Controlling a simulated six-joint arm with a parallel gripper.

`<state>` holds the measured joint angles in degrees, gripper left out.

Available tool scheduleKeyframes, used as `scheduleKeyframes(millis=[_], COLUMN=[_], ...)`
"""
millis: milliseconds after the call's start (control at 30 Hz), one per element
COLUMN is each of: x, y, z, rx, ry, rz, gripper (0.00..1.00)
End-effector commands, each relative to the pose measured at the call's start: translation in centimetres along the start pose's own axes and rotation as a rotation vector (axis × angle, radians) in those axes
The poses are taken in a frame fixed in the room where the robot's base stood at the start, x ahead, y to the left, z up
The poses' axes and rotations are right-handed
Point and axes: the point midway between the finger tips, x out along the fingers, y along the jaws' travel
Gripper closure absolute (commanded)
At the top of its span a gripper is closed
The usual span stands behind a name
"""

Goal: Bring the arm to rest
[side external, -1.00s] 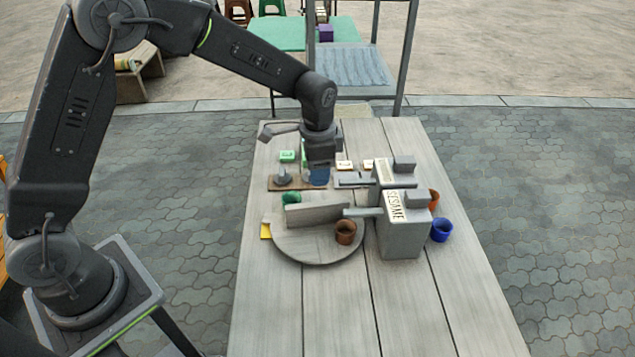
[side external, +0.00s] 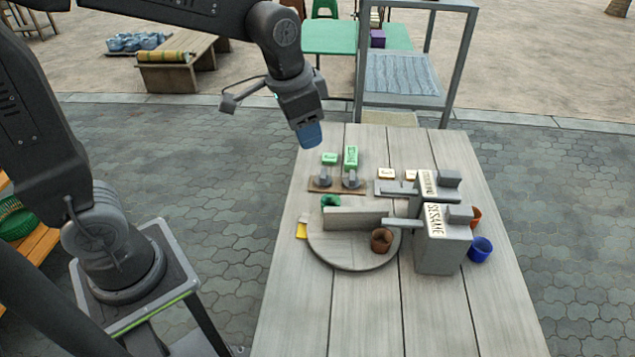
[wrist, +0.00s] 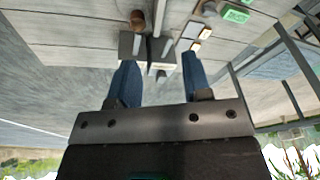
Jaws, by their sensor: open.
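My gripper (side external: 311,136) hangs in the air above the far left edge of the table, clear of everything on it. Its blue fingers are apart and empty in the wrist view (wrist: 158,80). Below it on the table, a small brown board (side external: 316,189) carries two grey knob-like pieces, the left one (side external: 324,177) and the right one (side external: 351,180). A round grey disc (side external: 350,258) with an upright grey wall (side external: 355,218) lies nearer the camera. A brown cup (side external: 381,241) and a green cup (side external: 329,201) stand at the disc.
A grey dispenser (side external: 442,250) labelled SESAME stands right of the disc, with a similar one behind. A blue cup (side external: 480,250) and an orange cup (side external: 475,215) are beside it. Green blocks (side external: 350,158) lie at the back. A metal rack (side external: 458,75) rises behind the table.

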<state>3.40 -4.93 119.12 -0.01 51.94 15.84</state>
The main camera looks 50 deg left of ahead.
Motion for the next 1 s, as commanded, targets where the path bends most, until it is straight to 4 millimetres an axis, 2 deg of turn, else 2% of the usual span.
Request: scheduleKeyframes(millis=[33, 200, 300, 433, 600, 1000], x=[-1.5, -4.5, -5.3, -5.6, -5.6, -5.6], y=[0.1, 1.0, 1.5, 2.0, 2.4, 2.4], z=[1.5, 6.5, 9.1, 11.4, 12.8, 12.8], rx=[-0.037, -0.165, -0.230, -0.292, -0.329, -0.331], ry=[0.033, 0.125, 0.173, 0.218, 0.244, 0.245], rz=[-0.011, -0.036, -0.046, -0.053, -0.056, -0.056], gripper=[0.55, 0.55, 0.55, 0.55, 0.55, 0.55])
